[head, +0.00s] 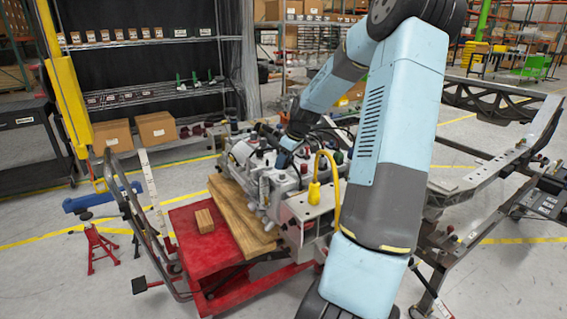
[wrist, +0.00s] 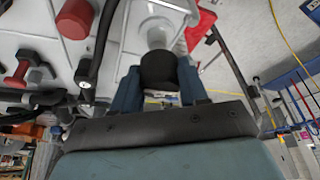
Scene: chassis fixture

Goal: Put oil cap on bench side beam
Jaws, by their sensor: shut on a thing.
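In the wrist view, my gripper (wrist: 159,76) has its two blue fingers closed on the sides of a black round oil cap (wrist: 159,68). A pale round neck (wrist: 156,38) shows just beyond the cap; I cannot tell whether they touch. In the head view, my gripper (head: 284,157) is low over the engine (head: 262,170), and the cap cannot be made out there. A light grey side beam (head: 310,204) runs along the engine's near right side, to the right of my gripper.
The engine rests on wooden boards (head: 240,217) over a red lift table (head: 190,240), with a small wood block (head: 204,220) on it. Dark hoses and a red dumbbell-shaped part (wrist: 22,68) crowd the wrist view's left. A chassis frame (head: 475,180) stands right.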

